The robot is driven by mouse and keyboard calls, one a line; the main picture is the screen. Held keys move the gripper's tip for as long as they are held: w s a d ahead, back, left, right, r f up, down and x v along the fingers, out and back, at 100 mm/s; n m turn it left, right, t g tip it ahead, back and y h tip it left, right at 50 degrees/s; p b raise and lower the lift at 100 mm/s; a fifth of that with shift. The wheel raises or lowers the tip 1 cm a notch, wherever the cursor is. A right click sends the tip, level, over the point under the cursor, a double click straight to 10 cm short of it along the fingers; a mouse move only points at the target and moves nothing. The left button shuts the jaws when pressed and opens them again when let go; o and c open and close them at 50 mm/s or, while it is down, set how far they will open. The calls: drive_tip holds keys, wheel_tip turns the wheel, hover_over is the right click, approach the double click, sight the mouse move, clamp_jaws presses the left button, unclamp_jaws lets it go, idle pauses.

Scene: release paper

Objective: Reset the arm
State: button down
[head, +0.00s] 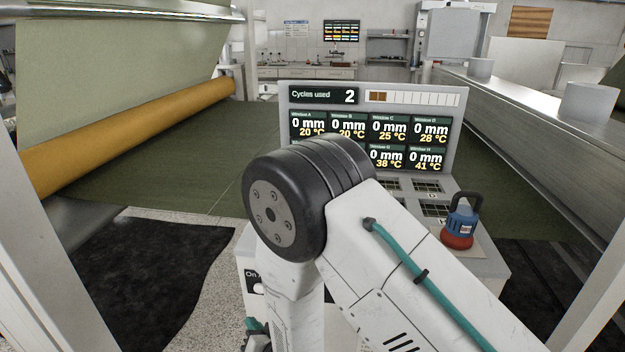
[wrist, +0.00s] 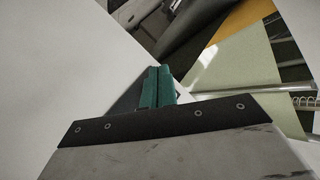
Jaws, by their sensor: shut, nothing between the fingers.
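My arm (head: 345,245) stands bent in front of the console, its black round joint (head: 285,205) covering part of the screen. It has white links and a teal cable. My gripper (wrist: 157,80) shows in the wrist view as two teal fingers lying together, shut with nothing between them. A pale panel fills the left of that view beside the fingers. In the head view I cannot make out the fingers; a small teal and dark part shows low near the console's front.
The console screen (head: 365,120) reads "Cycles used 2". A blue and red device (head: 460,222) stands on the console's right. Green sheet (head: 170,150) and a yellow roller (head: 130,135) lie left. Grey cups (head: 588,103) stand on the right rail. White posts flank me.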

wheel_tip(320, 180, down, 6)
drive_tip(key=s+d+n+g+h, duration=0.1)
drive_tip(key=s+d+g+h, duration=0.1)
drive_tip(key=s+g+h, duration=0.1)
drive_tip(key=s+d+r+n+g+h, duration=0.1)
drive_tip(key=s+d+r+g+h, duration=0.2)
drive_tip(key=d, duration=0.4)
drive_tip(key=s+d+r+m+g+h, duration=0.1)
drive_tip(key=s+d+r, duration=0.4)
drive_tip(key=d+r, duration=0.6)
drive_tip(key=s+d+r+m+g+h, duration=0.1)
drive_tip(key=s+d+r, duration=0.5)
drive_tip(key=d+r, duration=0.6)
drive_tip(key=s+d+r+m+g+h, duration=0.1)
drive_tip(key=s+d+r, duration=0.4)
drive_tip(key=d+r, duration=0.6)
wheel_tip(320, 180, up, 4)
drive_tip(key=shift+s+d+g+h, duration=0.4)
drive_tip(key=shift+g+h, duration=0.1)
drive_tip(key=shift+g, duration=0.1)
